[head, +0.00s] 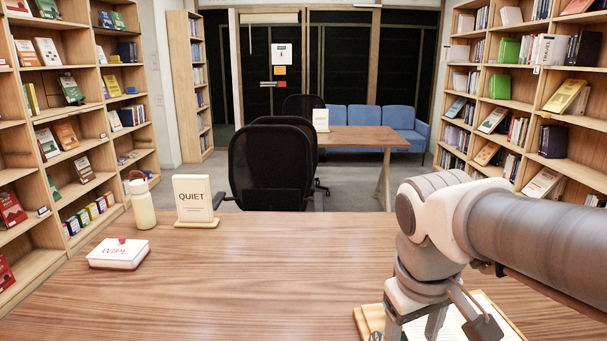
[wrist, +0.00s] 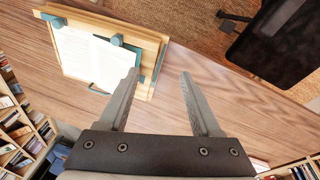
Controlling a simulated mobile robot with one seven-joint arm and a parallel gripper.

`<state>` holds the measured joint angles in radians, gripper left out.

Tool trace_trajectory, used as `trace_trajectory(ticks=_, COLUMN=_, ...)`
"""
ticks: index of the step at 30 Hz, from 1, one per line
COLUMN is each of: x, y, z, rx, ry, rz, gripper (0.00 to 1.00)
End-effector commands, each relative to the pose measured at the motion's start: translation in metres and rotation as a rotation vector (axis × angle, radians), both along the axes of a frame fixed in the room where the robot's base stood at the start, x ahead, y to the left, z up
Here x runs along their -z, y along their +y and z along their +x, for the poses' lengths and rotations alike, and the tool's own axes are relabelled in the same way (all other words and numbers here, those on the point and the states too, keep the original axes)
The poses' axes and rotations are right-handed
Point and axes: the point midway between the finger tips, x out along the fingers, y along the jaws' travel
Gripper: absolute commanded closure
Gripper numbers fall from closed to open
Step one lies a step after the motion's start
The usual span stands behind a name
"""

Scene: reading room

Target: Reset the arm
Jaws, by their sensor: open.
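My gripper (head: 436,330) is at the lower right of the head view, pointing down, with my grey and white arm reaching in from the right edge. In the wrist view my gripper (wrist: 160,74) has its two fingers wide apart with nothing between them. Bare wood of the table (wrist: 190,55) shows between and beyond the fingers. A wooden book stand (wrist: 153,50) with blue clips holds open white pages beside the left finger; I cannot tell whether they touch. In the head view the stand (head: 508,318) is partly hidden by my gripper.
The table (head: 250,260) is clear in the middle. Bookshelves (head: 165,15) line both sides.

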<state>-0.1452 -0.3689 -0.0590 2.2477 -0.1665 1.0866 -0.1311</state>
Motion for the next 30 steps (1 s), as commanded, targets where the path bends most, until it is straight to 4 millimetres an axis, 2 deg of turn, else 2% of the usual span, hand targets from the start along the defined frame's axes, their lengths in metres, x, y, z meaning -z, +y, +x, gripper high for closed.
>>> trace_trajectory(ticks=3, x=-0.004, y=0.002, z=-0.020, rx=0.079, ry=-0.105, rz=0.068, gripper=0.35)
trace_trajectory(ticks=13, x=-0.005, y=0.009, z=-0.055, rx=0.253, ry=-0.330, rz=0.208, gripper=0.35)
trace_trajectory(ticks=14, x=-0.023, y=0.009, z=-0.053, rx=0.248, ry=-0.321, rz=0.205, gripper=0.35)
trace_trajectory(ticks=15, x=-0.032, y=0.009, z=-0.052, rx=0.246, ry=-0.317, rz=0.204, gripper=0.35)
trace_trajectory(ticks=30, x=-0.146, y=0.009, z=-0.052, rx=0.242, ry=-0.314, rz=0.202, gripper=0.35)
